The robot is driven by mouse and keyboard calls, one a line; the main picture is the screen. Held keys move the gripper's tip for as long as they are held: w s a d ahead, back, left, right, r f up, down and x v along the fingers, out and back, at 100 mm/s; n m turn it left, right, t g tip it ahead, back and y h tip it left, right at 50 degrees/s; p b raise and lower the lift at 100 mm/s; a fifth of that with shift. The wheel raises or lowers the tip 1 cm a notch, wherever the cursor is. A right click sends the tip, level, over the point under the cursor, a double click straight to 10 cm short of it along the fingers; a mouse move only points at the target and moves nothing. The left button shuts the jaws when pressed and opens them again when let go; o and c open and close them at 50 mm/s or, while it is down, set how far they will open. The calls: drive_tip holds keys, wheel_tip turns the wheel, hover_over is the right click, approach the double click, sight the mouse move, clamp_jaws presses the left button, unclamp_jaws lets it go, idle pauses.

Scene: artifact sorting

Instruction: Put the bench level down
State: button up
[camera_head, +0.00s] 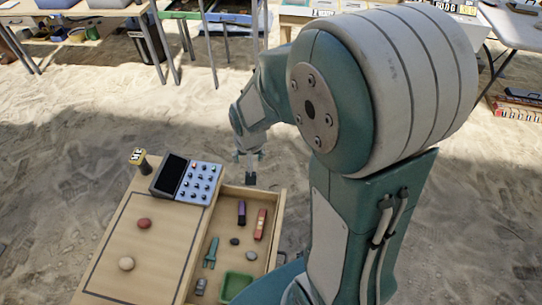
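My gripper (249,159) hangs at the end of my arm above the far edge of the open wooden drawer (231,188). A small dark block (250,178) is just below its fingertips; I cannot tell whether the gripper holds it or whether it is the bench level. In the drawer lie a purple bar (241,212) and a red-orange bar with a pale mark (260,224). The fingers are too small to show whether they are open or shut.
The drawer also holds a green tool (211,252), a green tray (235,285), dark stones and a grey item (200,286). On the wooden top (157,235) are two stones, a button panel (198,183) and a yellow-black object (140,160). Sand surrounds it.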

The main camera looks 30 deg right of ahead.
drive_tip(key=s+a+r+n+t, duration=0.1)
drive_tip(key=s+r+n+t, duration=0.2)
drive_tip(key=s+r, duration=1.2)
drive_tip(key=shift+s+r+n, duration=0.15)
drive_tip(key=shift+r+n, duration=0.25)
drive_tip(key=shift+r, duration=1.2)
